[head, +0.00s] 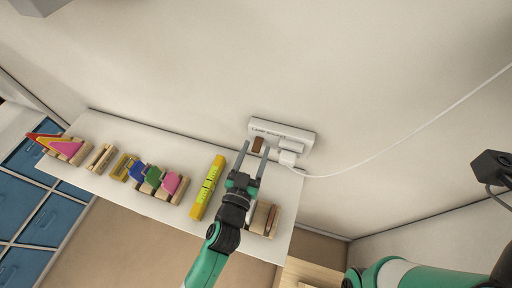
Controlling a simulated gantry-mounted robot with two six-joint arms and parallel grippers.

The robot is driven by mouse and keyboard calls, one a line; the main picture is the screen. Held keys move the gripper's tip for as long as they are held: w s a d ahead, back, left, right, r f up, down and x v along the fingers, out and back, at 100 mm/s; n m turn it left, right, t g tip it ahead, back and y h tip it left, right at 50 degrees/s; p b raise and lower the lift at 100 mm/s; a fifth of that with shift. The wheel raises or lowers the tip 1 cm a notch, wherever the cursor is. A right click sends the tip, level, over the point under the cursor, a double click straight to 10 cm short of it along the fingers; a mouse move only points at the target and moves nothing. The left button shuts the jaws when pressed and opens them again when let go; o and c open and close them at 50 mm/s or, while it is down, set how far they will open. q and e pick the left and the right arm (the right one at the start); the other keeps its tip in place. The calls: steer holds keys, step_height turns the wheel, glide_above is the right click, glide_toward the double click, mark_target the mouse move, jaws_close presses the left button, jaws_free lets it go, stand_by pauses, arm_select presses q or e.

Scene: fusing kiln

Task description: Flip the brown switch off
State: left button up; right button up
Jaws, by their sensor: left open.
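The brown switch (257,145) sits at the left end of a white wall box (295,131) with dark lettering along its top. Whether the switch is on or off cannot be told at this size. My left gripper (254,150) is open, its two long fingers pointing up at the box. The fingertips lie on either side of the brown switch in the picture; whether they touch it cannot be told. My right arm (420,274) shows at the lower right, but its gripper is not in view.
A white plug (288,158) sits in the box, and its cord (400,137) runs off to the right. The shelf (108,127) below holds a yellow level (207,188), a wooden rack (264,219), several coloured pieces in wooden holders (160,181). Blue drawers (45,220) stand at left.

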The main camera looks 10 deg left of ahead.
arm_select(q)
steer(key=shift+w+d, duration=0.1)
steer(key=shift+w, duration=0.5)
jaws_close()
steer(key=f+t+b, duration=0.1)
steer(key=b, duration=0.5)
steer(key=shift+f, duration=0.1)
steer(key=shift+r+b, duration=0.2)
steer(key=shift+b, duration=0.15)
steer(key=shift+r, duration=0.2)
jaws_free()
steer(key=s+a+f, duration=0.1)
steer(key=s, duration=1)
steer(key=shift+s+a+f, duration=0.25)
steer(key=shift+a, duration=0.1)
